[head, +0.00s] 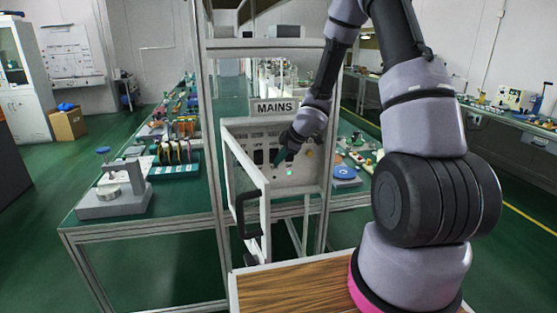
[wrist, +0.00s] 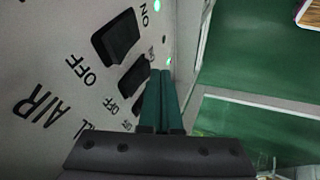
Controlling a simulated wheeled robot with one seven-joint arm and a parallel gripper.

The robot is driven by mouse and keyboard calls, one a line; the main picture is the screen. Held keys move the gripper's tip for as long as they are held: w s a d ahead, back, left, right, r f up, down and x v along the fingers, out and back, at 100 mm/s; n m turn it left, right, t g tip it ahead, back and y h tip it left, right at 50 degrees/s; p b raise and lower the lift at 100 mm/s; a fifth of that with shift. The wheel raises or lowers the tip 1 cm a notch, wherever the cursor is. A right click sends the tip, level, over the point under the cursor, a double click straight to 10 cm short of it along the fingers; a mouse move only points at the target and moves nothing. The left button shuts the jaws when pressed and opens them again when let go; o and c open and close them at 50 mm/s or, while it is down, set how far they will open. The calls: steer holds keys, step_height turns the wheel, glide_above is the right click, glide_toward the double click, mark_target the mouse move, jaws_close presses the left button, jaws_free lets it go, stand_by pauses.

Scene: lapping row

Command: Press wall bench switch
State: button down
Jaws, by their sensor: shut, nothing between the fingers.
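The switch panel (head: 300,178) sits in an open-fronted box under the MAINS sign (head: 275,107). In the wrist view the light panel (wrist: 60,40) carries a row of black rocker switches with ON and OFF marks. The largest in view is a near rocker (wrist: 116,37); a second rocker (wrist: 134,75) lies beyond it, and another is partly hidden by my fingers. I cannot read which is the wall bench switch. My gripper (wrist: 160,73) is shut and empty, its dark green fingertips close to the panel; contact cannot be told. In the head view my gripper (head: 280,158) is at the panel.
The box's clear door (head: 246,185) with a black handle stands open on the left. Green lamps (head: 289,173) glow on the panel. A wooden top (head: 290,290) is in front below. Green benches with parts stand on both sides.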

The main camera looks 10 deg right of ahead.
steer(key=shift+w, duration=0.25)
steer(key=shift+w+f, duration=0.1)
steer(key=shift+w, duration=0.1)
stand_by(0.4)
steer(key=shift+r, duration=0.85)
steer(key=shift+w, duration=0.1)
